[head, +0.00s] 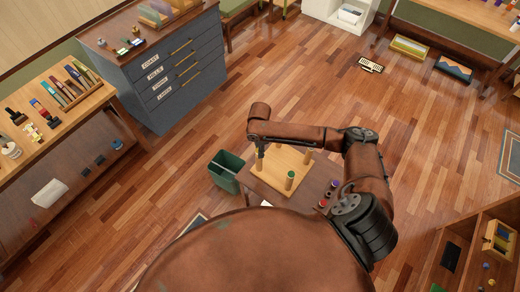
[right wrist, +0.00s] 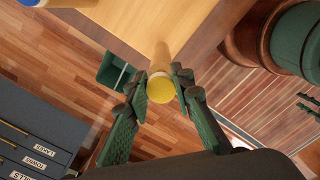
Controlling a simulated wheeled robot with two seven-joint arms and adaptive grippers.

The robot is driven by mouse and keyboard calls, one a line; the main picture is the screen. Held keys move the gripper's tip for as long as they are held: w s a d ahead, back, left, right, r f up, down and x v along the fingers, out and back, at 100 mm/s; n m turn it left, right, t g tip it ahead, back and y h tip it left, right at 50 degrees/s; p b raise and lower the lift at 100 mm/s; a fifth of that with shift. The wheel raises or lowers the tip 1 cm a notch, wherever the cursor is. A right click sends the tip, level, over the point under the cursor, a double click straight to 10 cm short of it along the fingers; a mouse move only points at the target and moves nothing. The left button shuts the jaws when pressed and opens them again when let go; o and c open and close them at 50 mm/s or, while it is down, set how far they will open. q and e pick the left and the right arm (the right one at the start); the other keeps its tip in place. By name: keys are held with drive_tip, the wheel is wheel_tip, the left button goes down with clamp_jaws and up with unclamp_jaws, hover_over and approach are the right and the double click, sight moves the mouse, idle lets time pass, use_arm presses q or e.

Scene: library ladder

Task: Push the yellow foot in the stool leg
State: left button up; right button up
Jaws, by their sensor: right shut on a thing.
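The wooden stool (head: 275,182) lies upside down on a low brown table, its legs pointing up. In the right wrist view the yellow foot (right wrist: 161,91) is a round disc at the end of a pale stool leg (right wrist: 160,58), in line with it. How deep it sits I cannot tell. My right gripper (right wrist: 161,86) is shut on the yellow foot, a finger on each side. In the head view this gripper (head: 259,150) points down over the leg at the stool's left, hiding the foot. Another leg has a green foot (head: 291,174). My left gripper is not in view.
A green bin (head: 224,170) stands left of the low table (head: 310,188). Small dark and coloured pieces (head: 328,195) lie on the table's right side. A blue drawer cabinet (head: 170,80) and a workbench (head: 60,98) stand at left. Floor behind the stool is clear.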

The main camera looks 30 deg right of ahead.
drive_tip(key=shift+p, duration=0.95)
idle(1.5)
drive_tip(key=shift+f+p, duration=0.4)
drive_tip(key=shift+f, duration=0.35)
idle(1.4)
drive_tip(key=shift+f, duration=0.5)
idle(0.8)
drive_tip(key=o, duration=0.8)
drive_tip(key=shift+o, duration=0.3)
drive_tip(key=o, duration=0.4)
drive_tip(key=shift+r, duration=0.15)
drive_tip(key=shift+r+p, duration=2.9)
drive_tip(key=shift+p, duration=0.5)
